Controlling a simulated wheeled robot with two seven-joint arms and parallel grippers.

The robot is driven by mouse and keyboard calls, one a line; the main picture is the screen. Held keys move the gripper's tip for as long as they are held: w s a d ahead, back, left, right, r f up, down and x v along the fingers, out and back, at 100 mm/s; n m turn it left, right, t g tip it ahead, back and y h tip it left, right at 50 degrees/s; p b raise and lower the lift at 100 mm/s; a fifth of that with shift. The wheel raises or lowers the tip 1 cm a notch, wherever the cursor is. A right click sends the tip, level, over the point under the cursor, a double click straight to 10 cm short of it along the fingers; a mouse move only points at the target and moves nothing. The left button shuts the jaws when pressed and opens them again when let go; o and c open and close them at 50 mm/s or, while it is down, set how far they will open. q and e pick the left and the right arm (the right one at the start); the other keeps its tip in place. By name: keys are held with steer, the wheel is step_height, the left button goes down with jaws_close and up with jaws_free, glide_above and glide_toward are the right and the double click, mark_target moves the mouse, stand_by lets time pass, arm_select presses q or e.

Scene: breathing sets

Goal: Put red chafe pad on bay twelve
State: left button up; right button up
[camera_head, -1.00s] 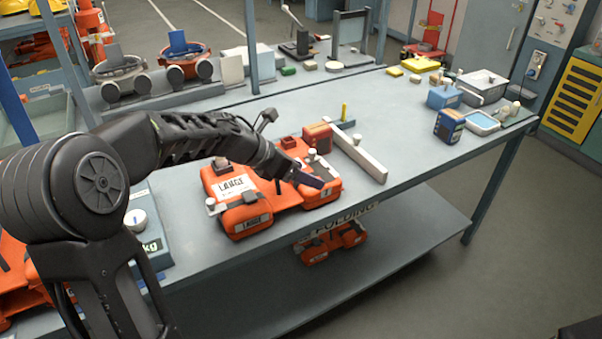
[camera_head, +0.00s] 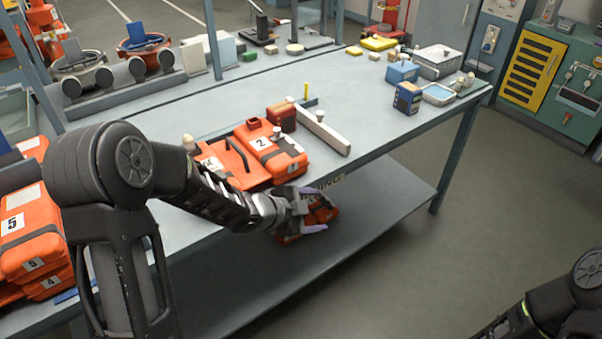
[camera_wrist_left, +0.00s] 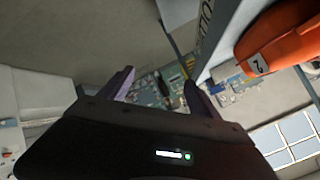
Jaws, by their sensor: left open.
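My left gripper (camera_head: 319,209) is open in the head view, just off the table's front edge, with nothing seen between its fingers. In the left wrist view its two fingers (camera_wrist_left: 160,79) stand apart. An orange breathing set (camera_head: 285,160) marked 2 lies on the table behind my left gripper; an orange case (camera_wrist_left: 281,42) also shows in the left wrist view. A small red-brown box (camera_head: 281,117) stands behind the set. I cannot make out a red chafe pad or a bay marked twelve. My right gripper is out of view; only part of my right arm shows.
Orange cases (camera_head: 27,232) are stacked at the left. More orange gear (camera_head: 320,214) is on the lower shelf, partly behind my left gripper. A white bar (camera_head: 320,132) lies beyond the set. The tabletop (camera_head: 370,112) is clear right of it; small boxes and trays stand farther back.

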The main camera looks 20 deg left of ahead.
arm_select(q)
steer(key=s+d+f+n+g+y, duration=0.1)
steer(key=s+d+f+n+g, duration=0.3)
steer(key=s+f+n, duration=0.75)
steer(key=s+d+f+n+g, duration=0.2)
steer(key=s+f, duration=0.4)
steer(key=s, duration=0.3)
steer(key=s+d+f+n+g, duration=0.2)
steer(key=s+f, duration=0.4)
steer(key=s, duration=0.4)
steer(key=shift+d+n+g, duration=0.4)
steer(key=shift+d+n, duration=0.15)
steer(key=shift+d, duration=0.65)
steer(key=shift+f, duration=0.1)
steer(key=shift+c, duration=0.2)
